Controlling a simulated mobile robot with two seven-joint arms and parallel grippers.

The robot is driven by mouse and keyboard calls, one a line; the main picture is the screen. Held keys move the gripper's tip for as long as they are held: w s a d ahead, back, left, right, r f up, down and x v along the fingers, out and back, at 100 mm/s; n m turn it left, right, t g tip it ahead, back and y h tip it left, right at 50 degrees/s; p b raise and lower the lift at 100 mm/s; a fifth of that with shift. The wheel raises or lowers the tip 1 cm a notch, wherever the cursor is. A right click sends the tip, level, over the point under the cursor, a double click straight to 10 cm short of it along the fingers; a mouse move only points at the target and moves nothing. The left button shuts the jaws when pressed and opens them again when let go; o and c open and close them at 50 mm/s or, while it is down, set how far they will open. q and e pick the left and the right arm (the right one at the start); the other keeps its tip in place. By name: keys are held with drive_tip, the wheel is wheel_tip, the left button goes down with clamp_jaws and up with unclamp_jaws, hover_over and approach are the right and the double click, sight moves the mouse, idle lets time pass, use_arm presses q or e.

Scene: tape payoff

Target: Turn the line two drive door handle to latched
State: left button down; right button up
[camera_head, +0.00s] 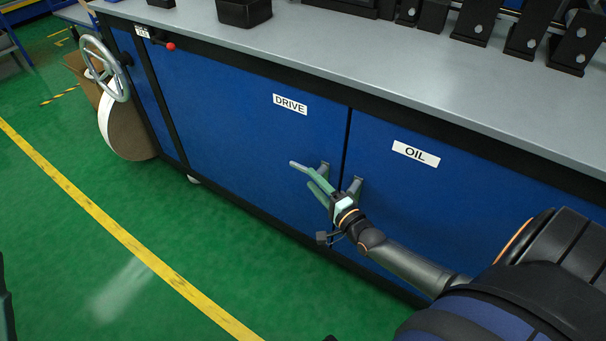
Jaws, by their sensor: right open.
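The drive door (235,150) is a blue cabinet door with a white DRIVE label. Its grey handle (324,169) is near the door's right edge, partly hidden by my right gripper. My right gripper (302,174) is open, with its pale green fingers pointing left across the handle area. I cannot tell whether a finger touches the handle, nor clearly which way the handle is turned. My left gripper is not clearly in view.
The oil door (440,190) adjoins on the right, with its own grey handle (357,185) close to my right gripper. The grey worktop (300,42) overhangs both doors. A handwheel (103,70) sticks out at the left end. Green floor in front is clear.

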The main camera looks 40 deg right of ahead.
sight(304, 171)
drive_tip(key=shift+w+b, duration=0.65)
drive_tip(key=shift+w, duration=1.95)
drive_tip(key=shift+c, duration=0.4)
clamp_jaws()
